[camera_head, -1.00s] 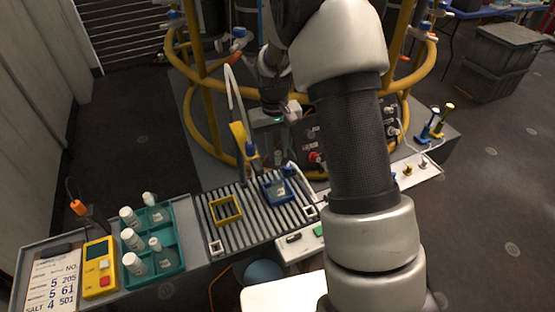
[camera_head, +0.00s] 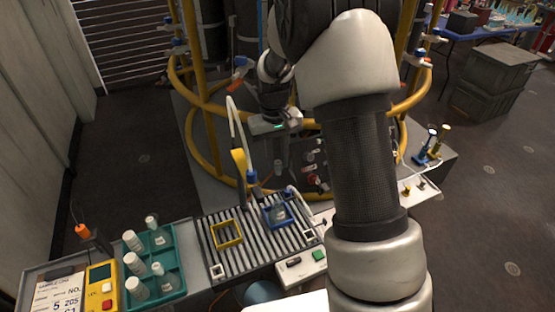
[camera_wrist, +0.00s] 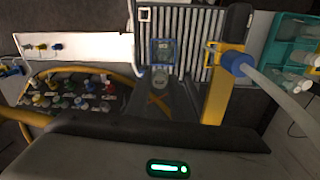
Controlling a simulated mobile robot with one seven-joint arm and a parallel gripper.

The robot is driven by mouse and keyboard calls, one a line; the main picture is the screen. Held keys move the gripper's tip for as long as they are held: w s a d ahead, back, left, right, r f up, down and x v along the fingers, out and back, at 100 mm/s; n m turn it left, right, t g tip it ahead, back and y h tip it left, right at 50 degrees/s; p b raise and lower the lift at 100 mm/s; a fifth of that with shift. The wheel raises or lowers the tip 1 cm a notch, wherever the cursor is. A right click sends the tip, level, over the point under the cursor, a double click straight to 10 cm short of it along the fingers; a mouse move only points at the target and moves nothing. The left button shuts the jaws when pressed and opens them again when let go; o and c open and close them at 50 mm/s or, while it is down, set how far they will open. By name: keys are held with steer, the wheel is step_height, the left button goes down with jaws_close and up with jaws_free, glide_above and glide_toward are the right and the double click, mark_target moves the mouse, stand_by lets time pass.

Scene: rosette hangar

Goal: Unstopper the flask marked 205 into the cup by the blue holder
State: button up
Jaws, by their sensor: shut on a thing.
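My gripper (camera_head: 279,160) is shut on a small grey stopper-like thing (camera_wrist: 160,75) and holds it above the rack. Which marking it belongs to cannot be read. The blue holder (camera_head: 265,222) stands on the slatted rack, below my gripper. A clear flask (camera_head: 279,211) with a pale label stands in it; the label also shows in the wrist view (camera_wrist: 163,46), but I cannot read its number for sure. A small white square cup (camera_head: 309,236) sits on the rack just right of the blue holder; it also shows in the wrist view (camera_wrist: 145,14).
A yellow holder (camera_head: 227,234) and another white square (camera_head: 217,270) are on the rack (camera_head: 248,245). A yellow post with a hose (camera_head: 240,162) rises close left of my gripper. A teal tray (camera_head: 175,265) with several white bottles is at left. Yellow rails (camera_head: 188,130) stand behind.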

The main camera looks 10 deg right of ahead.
steer(key=shift+r, duration=0.3)
steer(key=shift+f, duration=0.1)
steer(key=shift+s+d+f+b, duration=1.4)
steer(key=shift+s+f, duration=0.2)
steer(key=shift+f, duration=1.65)
steer(key=shift+s+d+f+b, duration=1.4)
steer(key=shift+s+f, duration=0.25)
steer(key=shift+f, duration=1.6)
steer(key=shift+s+d+f+b, duration=1.4)
steer(key=shift+s+f, duration=0.2)
steer(key=shift+f, duration=1.65)
steer(key=shift+f+b, duration=0.4)
steer(key=shift+f, duration=0.05)
steer(key=shift+f+b, duration=0.65)
steer(key=shift+f, duration=0.2)
steer(key=shift+f, duration=0.25)
